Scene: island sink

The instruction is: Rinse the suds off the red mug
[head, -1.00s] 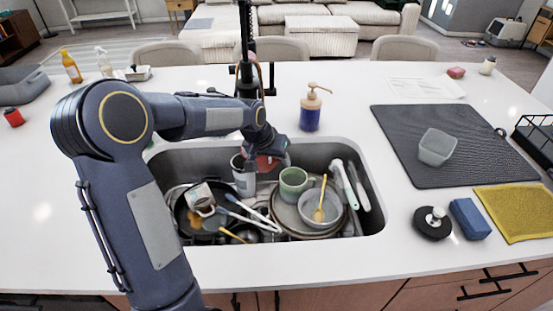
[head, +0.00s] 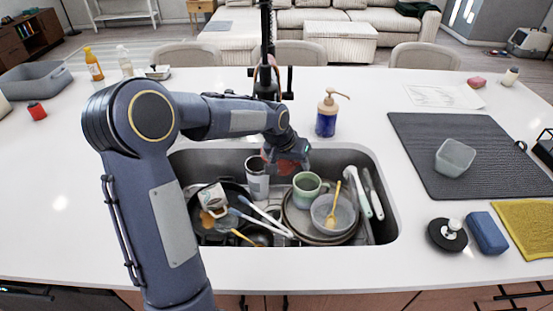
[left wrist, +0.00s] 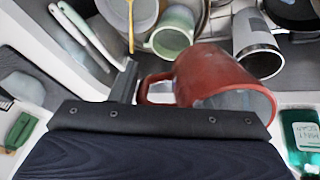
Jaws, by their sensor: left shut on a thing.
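The red mug (head: 287,166) hangs over the back of the sink (head: 385,232) in the head view, mostly hidden by my left gripper (head: 290,152). In the left wrist view the red mug (left wrist: 212,72) is large and tilted, with its handle toward my left gripper (left wrist: 128,84). The gripper is shut on the mug near the handle; the exact contact is hard to see. I cannot make out suds on it. The black faucet (head: 266,52) rises behind the sink, close to the mug; its spout is hard to make out. My right gripper is not in view.
Below are a green mug (head: 307,185), a grey bowl (head: 325,215) on plates, a metal cup (head: 257,180), a pan and utensils. A blue soap bottle (head: 326,118) stands behind the sink. A dark drying mat (head: 450,140) lies right. The front counter is clear.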

